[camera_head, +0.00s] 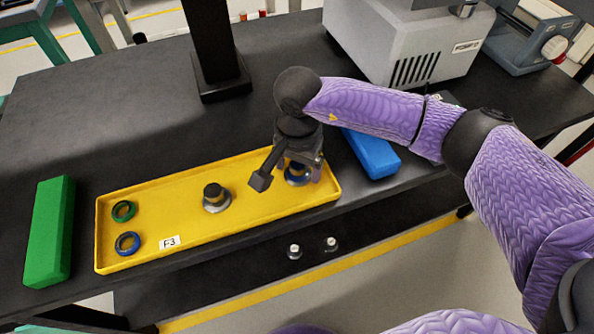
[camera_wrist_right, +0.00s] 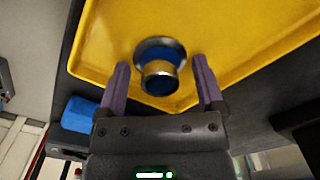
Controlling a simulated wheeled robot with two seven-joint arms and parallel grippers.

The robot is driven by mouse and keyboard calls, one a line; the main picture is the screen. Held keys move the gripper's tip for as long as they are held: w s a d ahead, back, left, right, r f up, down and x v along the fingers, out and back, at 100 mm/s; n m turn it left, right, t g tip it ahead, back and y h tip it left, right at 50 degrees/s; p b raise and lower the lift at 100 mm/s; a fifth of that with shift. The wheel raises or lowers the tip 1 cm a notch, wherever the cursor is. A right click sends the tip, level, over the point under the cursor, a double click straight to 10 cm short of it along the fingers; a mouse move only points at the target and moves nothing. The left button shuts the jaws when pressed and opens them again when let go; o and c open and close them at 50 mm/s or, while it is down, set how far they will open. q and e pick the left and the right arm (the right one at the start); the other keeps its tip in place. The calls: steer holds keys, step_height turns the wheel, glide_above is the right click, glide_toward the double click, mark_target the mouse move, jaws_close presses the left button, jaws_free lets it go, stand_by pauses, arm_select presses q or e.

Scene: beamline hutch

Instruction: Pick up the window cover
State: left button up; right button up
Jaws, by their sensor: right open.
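A metal flanged piece with a blue centre (camera_wrist_right: 160,77) stands in the yellow tray (camera_head: 160,195); in the head view it shows as a blue and metal ring (camera_head: 297,178) at the tray's right end. My right gripper (camera_head: 299,167) is above it, pointing down. In the right wrist view its open fingers (camera_wrist_right: 161,78) lie on either side of the piece, apart from it. Another flanged metal piece with a black top (camera_head: 214,196) stands mid-tray. The frames do not settle which of these is the window cover. My left gripper is not in view.
A green ring (camera_head: 123,211) and a blue ring (camera_head: 127,243) lie at the tray's left end. A green block (camera_head: 50,232) lies left of the tray, a blue block (camera_head: 372,153) right of it. A black post (camera_head: 212,50) and grey instrument (camera_head: 400,45) stand behind.

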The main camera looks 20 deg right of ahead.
mark_target(298, 164)
steer(key=shift+r, duration=0.1)
steer(key=shift+c, duration=1.6)
steer(key=c, duration=0.7)
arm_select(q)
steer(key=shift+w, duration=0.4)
arm_select(e)
step_height(298, 164, up, 9)
steer(key=p, duration=0.3)
steer(key=shift+p, duration=0.4)
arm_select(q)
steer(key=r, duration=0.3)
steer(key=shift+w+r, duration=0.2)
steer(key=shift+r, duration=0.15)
arm_select(e)
steer(key=shift+r, duration=0.55)
